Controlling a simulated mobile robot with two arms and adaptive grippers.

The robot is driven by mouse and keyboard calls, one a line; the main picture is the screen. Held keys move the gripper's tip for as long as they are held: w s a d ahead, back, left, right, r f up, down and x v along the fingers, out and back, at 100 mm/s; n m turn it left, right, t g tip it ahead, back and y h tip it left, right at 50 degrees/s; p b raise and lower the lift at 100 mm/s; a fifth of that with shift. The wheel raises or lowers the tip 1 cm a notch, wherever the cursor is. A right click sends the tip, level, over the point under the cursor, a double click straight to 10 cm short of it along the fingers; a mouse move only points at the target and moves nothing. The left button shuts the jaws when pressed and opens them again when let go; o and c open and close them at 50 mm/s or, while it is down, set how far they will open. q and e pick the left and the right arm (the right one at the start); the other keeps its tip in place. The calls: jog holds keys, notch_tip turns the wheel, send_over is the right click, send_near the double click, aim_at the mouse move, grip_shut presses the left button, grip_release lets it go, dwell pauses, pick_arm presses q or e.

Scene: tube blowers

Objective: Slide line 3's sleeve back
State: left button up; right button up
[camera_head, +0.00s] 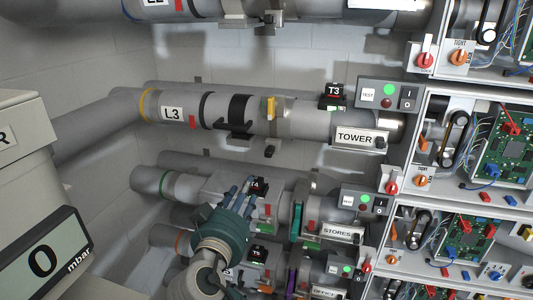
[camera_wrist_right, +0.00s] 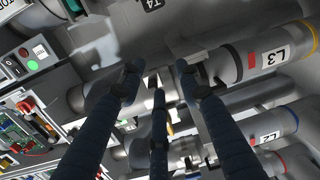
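Line 3's tube carries the L3 label (camera_head: 172,114) and runs to the TOWER plate (camera_head: 357,138) in the head view. Grey and dark bands sit along it, with a yellow lever (camera_head: 270,108) near its middle. I cannot tell the sleeve's exact ends. My right gripper (camera_head: 243,188) is below line 3, at the line 4 tube, its fingers pointing up the picture. In the right wrist view the fingers (camera_wrist_right: 158,75) are spread with nothing clearly between them; the L3 label (camera_wrist_right: 268,58) is to their right. My left gripper is not in view.
The black T3 box (camera_head: 333,97) stands over line 3. The T4 box (camera_head: 260,187) is close to my right gripper. Circuit cabinets (camera_head: 495,145) stand at the right. A gauge box (camera_head: 50,262) reading 0 mbar fills the lower left. More tubes run below.

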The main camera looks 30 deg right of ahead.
aim_at(268, 156)
notch_tip(268, 156, up, 6)
jog(key=s+d+m+h, duration=0.2)
jog(key=s+m, duration=0.1)
jog(key=shift+n+g, duration=0.3)
jog(key=p+x, duration=0.1)
jog(key=x, duration=0.2)
jog(key=p+x, duration=0.2)
jog(key=x, duration=0.1)
jog(key=f+p+x, duration=0.1)
jog(key=p+x, duration=0.1)
jog(key=x, duration=0.1)
jog(key=shift+w, duration=0.5)
jog(key=shift+w+d+f, duration=0.1)
jog(key=shift+w+d, duration=0.2)
jog(key=shift+c, duration=0.3)
jog(key=shift+s+y, duration=0.1)
jog(key=shift+y, duration=0.2)
grip_shut()
